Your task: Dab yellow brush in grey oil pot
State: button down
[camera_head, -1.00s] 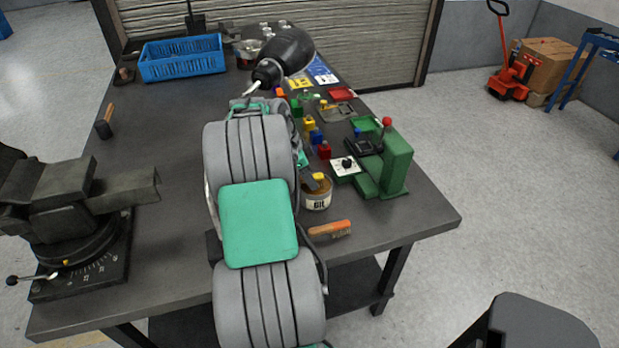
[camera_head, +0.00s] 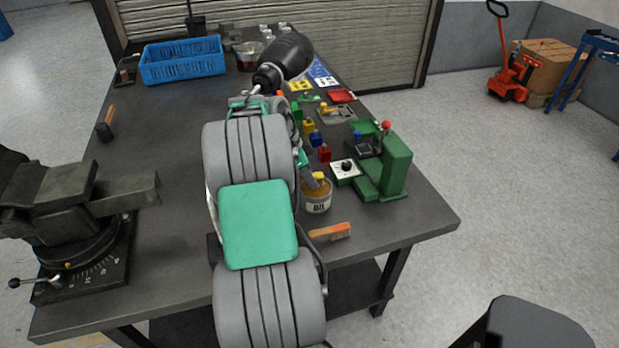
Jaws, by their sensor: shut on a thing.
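The oil pot (camera_head: 316,205) is a small round pot with a brownish body and a pale label. It stands near the front right of the table. A yellow piece (camera_head: 319,176), which looks like the yellow brush, shows at the pot's mouth. A grey finger of my gripper (camera_head: 311,181) is beside it, just left of and above the pot. My gripper is shut on the brush. My own arm covers most of the gripper, and the brush's lower end is hidden, so I cannot tell how deep it sits.
An orange-handled brush (camera_head: 330,231) lies in front of the pot. A green press (camera_head: 394,168) and a white dial box (camera_head: 346,168) stand to the right. Small coloured blocks (camera_head: 316,138) stand behind. A vise (camera_head: 75,215) fills the front left. A blue crate (camera_head: 183,68) is at the back.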

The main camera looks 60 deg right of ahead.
aim_at(316, 174)
jog(key=shift+r+p, duration=1.5)
jog(key=shift+r, duration=1.15)
